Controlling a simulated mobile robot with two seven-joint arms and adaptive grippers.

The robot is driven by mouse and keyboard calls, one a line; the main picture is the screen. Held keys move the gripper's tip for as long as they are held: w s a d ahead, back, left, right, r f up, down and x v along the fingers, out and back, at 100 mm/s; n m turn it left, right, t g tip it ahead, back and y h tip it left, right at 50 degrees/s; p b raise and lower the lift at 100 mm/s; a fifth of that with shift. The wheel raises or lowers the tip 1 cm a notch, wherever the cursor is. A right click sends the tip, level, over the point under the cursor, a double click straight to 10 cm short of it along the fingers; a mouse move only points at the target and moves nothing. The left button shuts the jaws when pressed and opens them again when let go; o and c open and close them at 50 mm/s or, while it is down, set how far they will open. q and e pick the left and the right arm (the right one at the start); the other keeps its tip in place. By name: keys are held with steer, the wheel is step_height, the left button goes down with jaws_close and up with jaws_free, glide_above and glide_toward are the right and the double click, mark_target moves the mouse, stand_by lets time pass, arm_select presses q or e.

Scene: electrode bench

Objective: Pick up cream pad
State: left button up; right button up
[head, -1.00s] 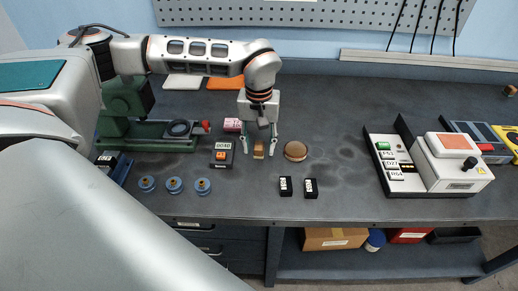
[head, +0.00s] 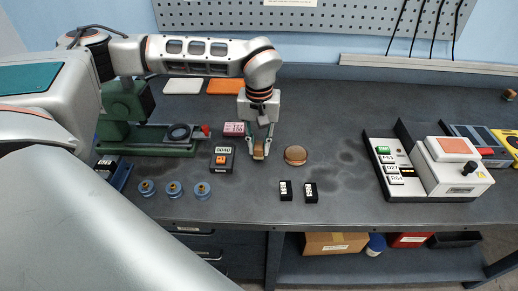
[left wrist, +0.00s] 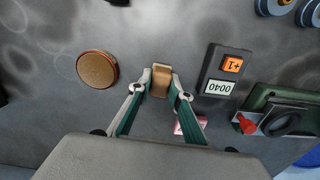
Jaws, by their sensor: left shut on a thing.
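The cream pad (head: 259,153) looks like a small tan block on the dark bench top, left of a round brown disc. My left gripper (head: 260,156) points down at it, with its fingers shut on its two sides. In the left wrist view, the pad (left wrist: 161,80) sits between the two fingertips of the gripper (left wrist: 161,88). The fingers hide its sides. It is at or very close to the bench surface; I cannot tell if there is a gap below. My right gripper is not in view.
The brown disc (head: 295,155) is close on the right. A black box with an orange button (head: 222,158) and a pink block (head: 234,129) are close on the left. Two black blocks (head: 285,190) lie in front. A control box (head: 452,165) stands far right.

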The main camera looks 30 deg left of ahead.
mark_target(259, 145)
arm_select(q)
step_height(259, 145, up, 18)
steer(key=shift+r+p, duration=0.2)
steer(key=shift+p, duration=0.15)
steer(key=o, duration=0.4)
steer(key=c, duration=0.4)
